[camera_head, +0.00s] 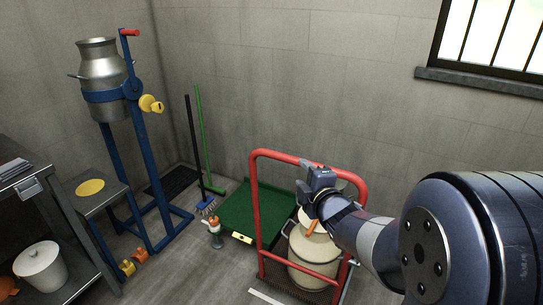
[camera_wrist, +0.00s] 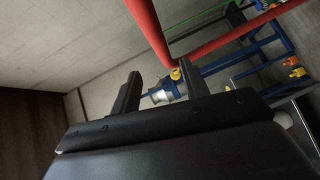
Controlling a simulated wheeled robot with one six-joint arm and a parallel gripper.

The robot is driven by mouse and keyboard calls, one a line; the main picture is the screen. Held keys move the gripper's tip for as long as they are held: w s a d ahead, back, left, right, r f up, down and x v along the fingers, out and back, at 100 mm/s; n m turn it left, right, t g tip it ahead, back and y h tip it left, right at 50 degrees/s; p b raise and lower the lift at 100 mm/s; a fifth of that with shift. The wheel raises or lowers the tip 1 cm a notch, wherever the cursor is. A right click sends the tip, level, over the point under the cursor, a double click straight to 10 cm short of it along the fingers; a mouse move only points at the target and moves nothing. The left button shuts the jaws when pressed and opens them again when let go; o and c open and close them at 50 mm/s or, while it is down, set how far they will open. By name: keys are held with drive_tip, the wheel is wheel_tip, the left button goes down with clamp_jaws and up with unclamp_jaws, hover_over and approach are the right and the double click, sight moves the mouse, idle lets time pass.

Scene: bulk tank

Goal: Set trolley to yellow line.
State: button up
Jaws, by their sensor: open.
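The trolley has a red tube handle (camera_head: 256,207) standing upright over a low dark mesh base. A beige lidded container (camera_head: 313,245) rides on it. My gripper (camera_head: 316,178) is at the handle's top bar, overlapping it in the head view; contact cannot be told. In the wrist view my gripper (camera_wrist: 176,92) has its two dark fingers apart, with nothing clearly between them. The red handle (camera_wrist: 150,30) passes beyond and above the fingertips there. A pale line (camera_head: 268,297) lies on the floor at the trolley's near side. No yellow floor line is clearly visible.
A green platform (camera_head: 240,212) stands behind and left of the trolley. A blue stand (camera_head: 150,190) holds a metal churn (camera_head: 101,75) at left. A green broom (camera_head: 203,140) leans on the wall. A dark bench (camera_head: 30,190) and white bucket (camera_head: 41,267) are at far left.

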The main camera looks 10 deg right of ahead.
sight(292, 162)
drive_tip(key=x, duration=1)
drive_tip(key=shift+w+f+b, duration=0.1)
drive_tip(key=shift+w+b, duration=0.1)
drive_tip(key=shift+b, duration=0.1)
drive_tip(key=shift+c, duration=0.2)
clamp_jaws()
